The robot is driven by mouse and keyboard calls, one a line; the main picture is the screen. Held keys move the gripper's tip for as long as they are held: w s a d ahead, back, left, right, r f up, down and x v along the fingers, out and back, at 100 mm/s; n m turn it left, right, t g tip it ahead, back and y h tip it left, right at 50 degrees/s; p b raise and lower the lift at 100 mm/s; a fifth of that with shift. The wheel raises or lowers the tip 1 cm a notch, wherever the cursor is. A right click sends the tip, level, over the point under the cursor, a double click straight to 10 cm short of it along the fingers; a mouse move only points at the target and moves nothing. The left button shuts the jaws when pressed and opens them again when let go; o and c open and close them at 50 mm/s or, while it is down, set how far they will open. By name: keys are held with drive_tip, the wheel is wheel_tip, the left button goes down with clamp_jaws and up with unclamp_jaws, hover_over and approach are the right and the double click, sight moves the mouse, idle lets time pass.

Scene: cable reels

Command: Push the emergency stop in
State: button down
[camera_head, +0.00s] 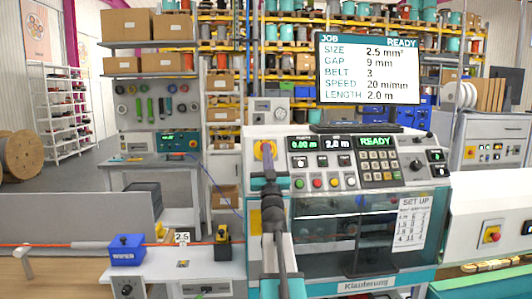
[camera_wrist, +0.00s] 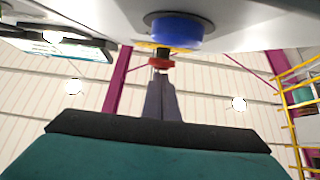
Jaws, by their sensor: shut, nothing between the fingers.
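The emergency stop's yellow plate (camera_head: 258,151) is at the upper left of the central machine's panel. In the head view my fingers cover its button. In the wrist view a red button (camera_wrist: 161,64) on a dark stem shows just beyond my fingertips, with a strip of yellow behind it. My gripper (camera_head: 266,150) is shut and empty, its fingers pointing at the plate. In the wrist view the gripper (camera_wrist: 160,82) lines up with the red button. I cannot tell whether they touch.
A blue round knob (camera_wrist: 175,30) stands close beside the fingers in the wrist view. Small coloured buttons (camera_head: 333,182), a keypad (camera_head: 380,172) and lit displays are right of my gripper. A large screen (camera_head: 368,68) stands above the panel.

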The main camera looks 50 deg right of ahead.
drive_tip(key=shift+w+d+f+b, duration=0.5)
drive_tip(key=shift+f+b, duration=0.1)
drive_tip(key=shift+b, duration=0.95)
drive_tip(key=shift+a+r, duration=0.1)
drive_tip(key=shift+s+a+r, duration=0.2)
drive_tip(key=shift+s, duration=0.05)
drive_tip(key=s+a+f+b, duration=0.3)
drive_tip(key=s+a, duration=0.3)
drive_tip(key=s, duration=0.2)
drive_tip(key=shift+a+f, duration=0.35)
drive_tip(key=shift+f, duration=0.3)
